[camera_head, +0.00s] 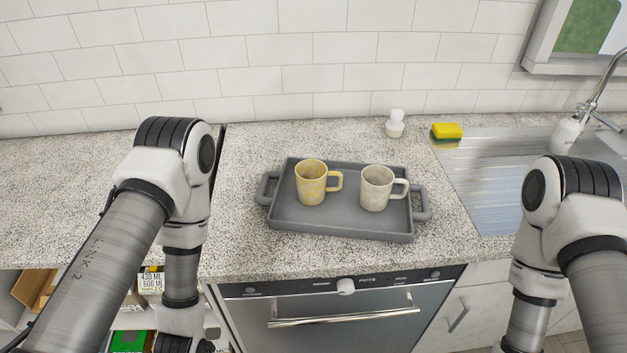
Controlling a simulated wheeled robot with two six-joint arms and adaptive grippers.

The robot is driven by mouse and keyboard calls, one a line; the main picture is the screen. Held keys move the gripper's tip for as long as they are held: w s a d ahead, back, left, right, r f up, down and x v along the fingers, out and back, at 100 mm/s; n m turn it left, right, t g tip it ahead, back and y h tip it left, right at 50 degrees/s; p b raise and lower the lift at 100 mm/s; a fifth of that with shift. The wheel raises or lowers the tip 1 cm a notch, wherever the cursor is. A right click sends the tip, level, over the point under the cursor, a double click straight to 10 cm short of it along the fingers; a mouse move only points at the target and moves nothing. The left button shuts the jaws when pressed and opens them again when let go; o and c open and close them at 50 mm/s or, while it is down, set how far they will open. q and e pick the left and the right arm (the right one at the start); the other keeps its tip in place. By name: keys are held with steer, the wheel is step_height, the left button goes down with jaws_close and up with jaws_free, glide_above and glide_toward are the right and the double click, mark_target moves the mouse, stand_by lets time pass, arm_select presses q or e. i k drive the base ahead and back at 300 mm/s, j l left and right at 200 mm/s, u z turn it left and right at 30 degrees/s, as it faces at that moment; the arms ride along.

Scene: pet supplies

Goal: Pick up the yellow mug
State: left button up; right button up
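The yellow mug (311,184) has a mottled pattern and stands upright on the left half of a grey tray (330,231). Its handle points right. A whitish mug (376,190) stands upright beside it on the right half of the tray, apart from it, with its handle also pointing right. My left arm comes down on the left and my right arm on the right, both in front of the counter. Neither mug is touched by an arm.
The tray has raised handles at both ends and sits on a speckled counter (245,160). A small white object (395,124) stands behind it. A yellow sponge (447,131) lies near the metal sink (489,175). A tap and white bottle (566,135) stand at right.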

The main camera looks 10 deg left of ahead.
mark_target(311, 174)
steer(key=l+z, duration=0.25)
steer(key=l, duration=0.3)
steer(key=l+z, duration=0.25)
steer(key=l, duration=0.3)
steer(key=i+l+z, duration=0.25)
steer(key=l, duration=0.25)
steer(key=l+z, duration=0.25)
steer(key=l, duration=0.3)
steer(key=u, duration=2.2)
